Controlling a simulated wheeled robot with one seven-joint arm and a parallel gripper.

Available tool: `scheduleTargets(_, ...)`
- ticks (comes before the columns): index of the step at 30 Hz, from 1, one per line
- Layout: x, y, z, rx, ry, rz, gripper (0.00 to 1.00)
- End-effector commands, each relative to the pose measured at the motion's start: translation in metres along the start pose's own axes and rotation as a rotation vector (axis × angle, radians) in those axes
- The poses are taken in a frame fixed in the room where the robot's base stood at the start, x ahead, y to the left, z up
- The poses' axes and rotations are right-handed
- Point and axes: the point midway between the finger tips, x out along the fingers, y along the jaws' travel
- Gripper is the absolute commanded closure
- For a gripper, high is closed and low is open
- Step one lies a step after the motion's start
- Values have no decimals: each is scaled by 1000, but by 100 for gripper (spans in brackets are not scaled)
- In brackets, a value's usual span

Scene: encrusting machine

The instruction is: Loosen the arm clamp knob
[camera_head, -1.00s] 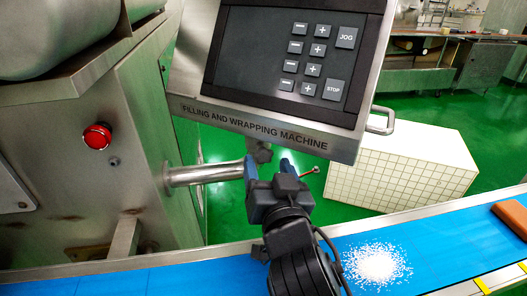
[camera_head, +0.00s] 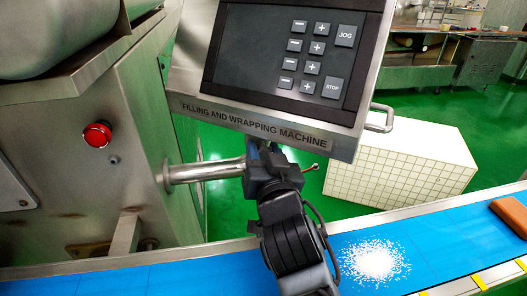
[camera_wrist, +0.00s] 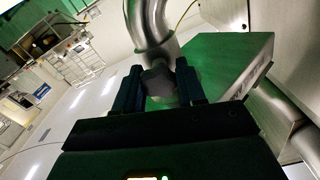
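The arm clamp knob (camera_wrist: 160,82) is a dark grey block at the end of a bent steel tube in the wrist view. It sits between the two dark fingers of my gripper (camera_wrist: 160,92), with little or no gap on either side. I cannot tell whether the fingers press on it. In the head view my gripper (camera_head: 268,158) is just under the lower edge of the control panel (camera_head: 290,60), at the end of the horizontal steel tube (camera_head: 205,172). There the wrist and gripper body hide the fingertips and most of the knob.
A blue conveyor (camera_head: 200,268) runs below my arm, with a white granular pile (camera_head: 375,261) and a brown block (camera_head: 511,214) on it. A machine housing with a red button (camera_head: 97,134) stands left. A white tiled box (camera_head: 405,165) stands behind.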

Motion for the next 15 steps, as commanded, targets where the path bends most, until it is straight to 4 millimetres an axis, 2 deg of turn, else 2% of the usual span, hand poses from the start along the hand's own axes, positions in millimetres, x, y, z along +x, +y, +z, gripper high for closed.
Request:
scheduleTargets(1, 0, 0, 0, 0, 1, 0, 71)
scheduleTargets(8, 0, 0, -1, 0, 1, 0, 92)
scheduleTargets(15, 0, 0, -2, -29, 2, 1, 92)
